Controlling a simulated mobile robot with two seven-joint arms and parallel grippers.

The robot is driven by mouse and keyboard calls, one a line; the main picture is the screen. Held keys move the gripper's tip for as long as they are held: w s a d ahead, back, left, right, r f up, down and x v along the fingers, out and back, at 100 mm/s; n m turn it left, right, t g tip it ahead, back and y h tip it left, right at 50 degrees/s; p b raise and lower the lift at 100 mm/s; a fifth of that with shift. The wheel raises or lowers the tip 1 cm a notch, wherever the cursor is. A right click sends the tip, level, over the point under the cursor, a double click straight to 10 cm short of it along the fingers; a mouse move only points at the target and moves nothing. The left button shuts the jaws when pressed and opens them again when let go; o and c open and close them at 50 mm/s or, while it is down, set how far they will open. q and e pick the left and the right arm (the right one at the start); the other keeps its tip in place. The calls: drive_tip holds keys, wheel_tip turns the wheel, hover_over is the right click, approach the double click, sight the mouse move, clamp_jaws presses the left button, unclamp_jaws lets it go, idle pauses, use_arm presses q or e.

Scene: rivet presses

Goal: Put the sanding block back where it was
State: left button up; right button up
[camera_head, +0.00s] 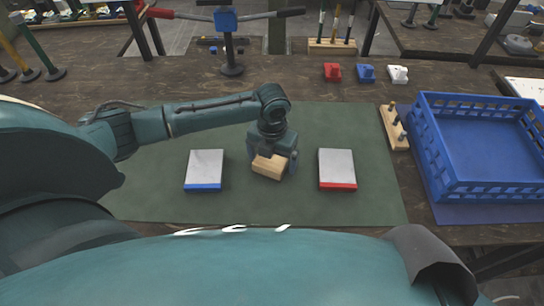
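The sanding block, a light wooden block (269,167), is at the middle of the green mat (240,212), between two grey-topped pads. It sits turned at a slant. My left gripper (273,154) points down over it and appears closed around its far part; the fingertips are partly hidden. I cannot tell whether the block touches the mat. The blue-edged pad (205,167) lies to its left and the red-edged pad (337,168) to its right. My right gripper is not in view.
A blue crate (483,190) stands at the right, with a wooden peg holder (393,127) beside it. Red (332,72), blue (366,73) and white (397,74) small parts sit behind the mat. A blue-headed press (229,40) stands at the back.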

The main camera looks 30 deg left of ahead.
use_arm(q)
drive_tip(key=shift+r, duration=0.1)
wheel_tip(320, 180, up, 12)
idle(0.6)
idle(0.4)
